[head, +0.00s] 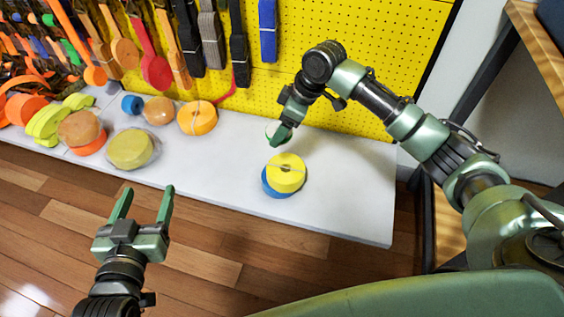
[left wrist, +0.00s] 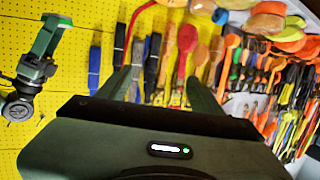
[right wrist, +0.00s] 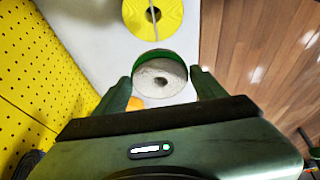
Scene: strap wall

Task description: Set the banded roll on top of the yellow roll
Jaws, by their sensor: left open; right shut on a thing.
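The banded roll (right wrist: 160,78) has a pale grey-white face with a small centre hole and a green band round its edge. My right gripper (right wrist: 158,88) is shut on it, with one finger on each side. In the head view my right gripper (head: 278,134) hides most of that roll. It is above the counter, behind the yellow roll (head: 287,172). The yellow roll lies flat on a blue roll (head: 270,188), with a thin pale line across its top. It also shows in the right wrist view (right wrist: 153,14). My left gripper (head: 146,203) is open and empty in front of the counter.
The white counter (head: 345,190) is clear to the right. To the left stand an orange roll (head: 198,118), a pale yellow roll (head: 130,148) and several other rolls. Straps hang on the yellow pegboard (head: 340,60) behind the counter.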

